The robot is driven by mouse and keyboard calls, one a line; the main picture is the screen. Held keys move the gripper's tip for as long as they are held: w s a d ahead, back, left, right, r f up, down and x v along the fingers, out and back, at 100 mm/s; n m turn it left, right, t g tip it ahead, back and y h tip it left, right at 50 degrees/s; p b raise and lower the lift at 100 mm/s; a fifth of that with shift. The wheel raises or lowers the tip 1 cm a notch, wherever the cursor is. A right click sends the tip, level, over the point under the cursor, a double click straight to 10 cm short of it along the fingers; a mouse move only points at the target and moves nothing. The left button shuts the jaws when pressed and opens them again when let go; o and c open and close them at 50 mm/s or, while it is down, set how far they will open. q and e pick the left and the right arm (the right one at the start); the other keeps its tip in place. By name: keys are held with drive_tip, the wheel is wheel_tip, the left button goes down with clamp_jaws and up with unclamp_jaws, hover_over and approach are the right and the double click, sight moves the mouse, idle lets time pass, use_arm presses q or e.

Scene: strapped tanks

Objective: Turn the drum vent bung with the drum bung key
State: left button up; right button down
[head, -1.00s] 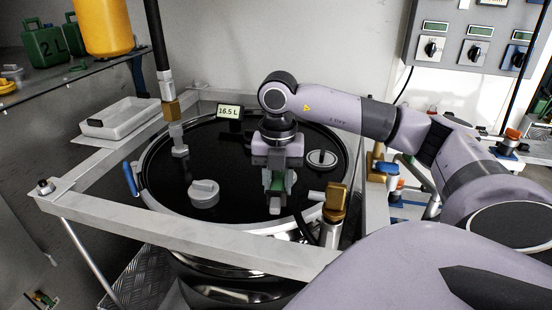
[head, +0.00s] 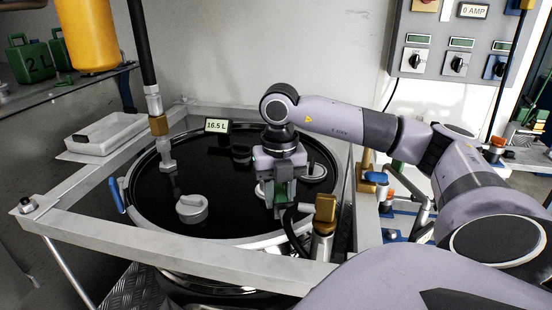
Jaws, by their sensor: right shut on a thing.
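The drum is a round vessel with a glossy black top (head: 225,222) and a light rim. A pale grey raised cap with a bar handle (head: 192,208) sits on the top's left front. A pale disc with a dark slot (head: 315,172) sits at the right. I cannot tell which one is the vent bung. My right gripper (head: 280,204) points down over the right part of the top, just left of the disc. It is shut on a green piece, probably the drum bung key (head: 283,190), mostly hidden by the fingers. My left gripper is not in view.
A pale metal frame (head: 150,244) surrounds the drum. A brass-coloured fitting (head: 325,208) with a black hose stands close to the right of my gripper. A dark pipe (head: 144,55) comes down at the left. A display reading 16.5 L (head: 216,126) stands at the back.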

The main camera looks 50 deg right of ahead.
drive_tip(key=shift+s+d+n, duration=0.35)
drive_tip(key=shift+d+n, duration=0.15)
drive_tip(key=shift+n, duration=0.1)
drive_tip(key=shift+s+d+n+b, duration=0.3)
drive_tip(key=shift+d+n, duration=0.1)
drive_tip(key=shift+n, duration=0.1)
drive_tip(key=shift+s+d+n+b, duration=0.15)
drive_tip(key=shift+d+n+b, duration=0.1)
drive_tip(key=shift+d+n, duration=0.2)
drive_tip(key=shift+d+n, duration=0.1)
drive_tip(key=shift+n, duration=0.15)
drive_tip(key=shift+r+p, duration=2.1)
drive_tip(key=shift+r, duration=0.45)
